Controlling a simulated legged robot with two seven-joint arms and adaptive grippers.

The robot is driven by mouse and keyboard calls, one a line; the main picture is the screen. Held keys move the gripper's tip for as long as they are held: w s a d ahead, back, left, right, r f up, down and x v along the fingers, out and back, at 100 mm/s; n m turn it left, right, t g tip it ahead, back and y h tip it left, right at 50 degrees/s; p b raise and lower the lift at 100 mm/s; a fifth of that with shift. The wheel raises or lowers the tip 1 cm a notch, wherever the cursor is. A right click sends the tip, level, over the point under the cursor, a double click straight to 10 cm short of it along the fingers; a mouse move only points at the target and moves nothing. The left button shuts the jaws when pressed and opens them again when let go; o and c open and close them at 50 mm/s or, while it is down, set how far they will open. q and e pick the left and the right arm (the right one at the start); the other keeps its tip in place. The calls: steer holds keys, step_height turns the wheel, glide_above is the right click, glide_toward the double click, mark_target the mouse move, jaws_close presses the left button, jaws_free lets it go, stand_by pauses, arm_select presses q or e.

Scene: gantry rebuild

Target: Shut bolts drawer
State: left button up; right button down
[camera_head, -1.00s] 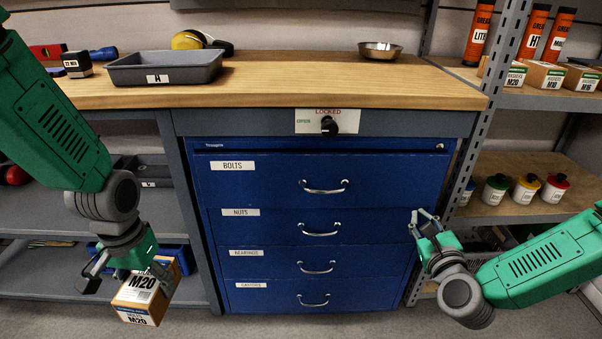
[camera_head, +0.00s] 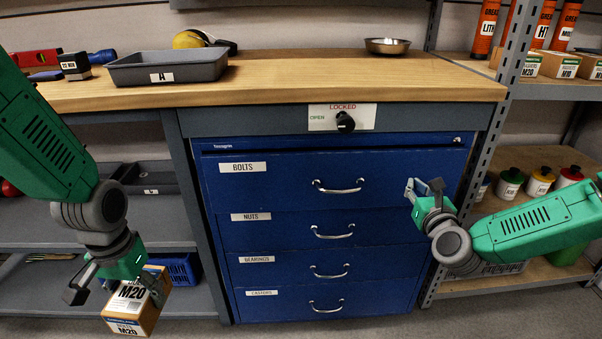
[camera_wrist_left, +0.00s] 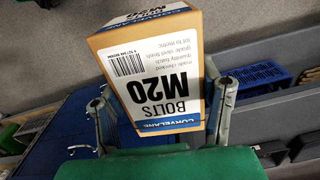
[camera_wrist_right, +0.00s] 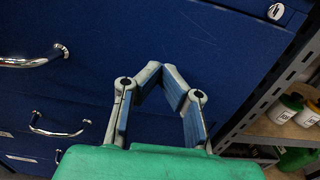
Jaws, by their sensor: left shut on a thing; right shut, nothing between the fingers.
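The blue bolts drawer (camera_head: 290,190) is the top drawer of the cabinet. Its front stands slightly out past the drawers below, with a dark gap along its top edge. Its silver handle (camera_head: 338,186) is bare. My right gripper (camera_head: 424,186) is shut and empty, at the right end of this drawer front, right of the handle. In the right wrist view its fingertips (camera_wrist_right: 160,68) meet in front of blue drawer surface; contact is unclear. My left gripper (camera_head: 110,285) is shut on an orange-and-white M20 bolts box (camera_head: 137,303), left of the cabinet.
The nuts drawer (camera_head: 290,231), bearings drawer (camera_head: 290,267) and casters drawer (camera_head: 290,298) look closed. A black knob (camera_head: 345,122) sits on the LOCKED/OPEN plate. A grey shelf post (camera_head: 490,150) stands close right of my right gripper. The worktop (camera_head: 300,85) carries a grey tray (camera_head: 168,68).

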mark_target(407, 173)
arm_select(q)
steer(key=shift+a+f+b, duration=0.3)
steer(key=shift+f, duration=0.25)
arm_select(e)
steer(key=shift+w+a, duration=0.2)
steer(key=shift+w, duration=0.4)
steer(key=shift+w+a, duration=0.15)
steer(key=shift+w, duration=0.45)
arm_select(q)
steer(key=shift+f, duration=0.1)
arm_select(e)
steer(key=shift+w+r, duration=0.1)
steer(key=shift+w, duration=0.35)
arm_select(q)
steer(key=shift+d, duration=0.4)
arm_select(e)
steer(key=shift+d, duration=0.4)
arm_select(q)
steer(key=shift+a, duration=0.1)
